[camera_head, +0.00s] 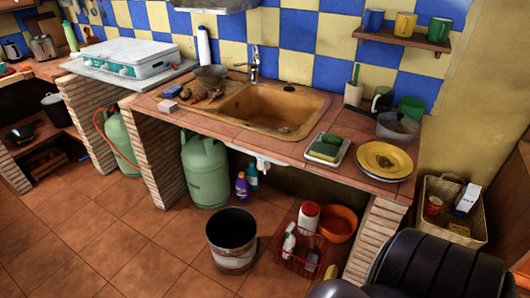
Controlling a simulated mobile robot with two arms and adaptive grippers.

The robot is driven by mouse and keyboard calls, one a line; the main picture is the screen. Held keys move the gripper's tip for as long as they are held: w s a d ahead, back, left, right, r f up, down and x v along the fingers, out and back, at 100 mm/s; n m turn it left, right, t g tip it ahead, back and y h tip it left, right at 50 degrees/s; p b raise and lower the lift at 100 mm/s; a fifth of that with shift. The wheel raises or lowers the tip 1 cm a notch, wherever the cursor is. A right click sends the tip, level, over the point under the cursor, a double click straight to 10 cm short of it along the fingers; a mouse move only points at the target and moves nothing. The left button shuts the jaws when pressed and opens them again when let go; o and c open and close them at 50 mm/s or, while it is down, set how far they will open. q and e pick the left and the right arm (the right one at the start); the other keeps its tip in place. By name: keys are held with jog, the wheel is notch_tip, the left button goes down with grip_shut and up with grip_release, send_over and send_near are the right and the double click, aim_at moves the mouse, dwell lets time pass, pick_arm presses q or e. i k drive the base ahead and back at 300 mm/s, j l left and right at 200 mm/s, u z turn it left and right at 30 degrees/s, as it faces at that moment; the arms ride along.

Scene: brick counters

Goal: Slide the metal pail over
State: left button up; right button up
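The metal pail (233,262) stands upright on the tiled floor, in front of the brick counter with the sink. It has a dark open top and a light, worn lower side. Its inside looks dark, and I cannot tell whether it holds anything. Neither of my grippers is in view, and nothing is seen touching the pail.
A red wire basket (298,262) with bottles stands just right of the pail. An orange bowl (338,223) is behind it. A green gas cylinder (205,170) and small bottles (242,187) stand behind the pail. The floor (120,245) to the left is clear.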

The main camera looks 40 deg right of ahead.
aim_at(231, 232)
jog(key=z, duration=1.1)
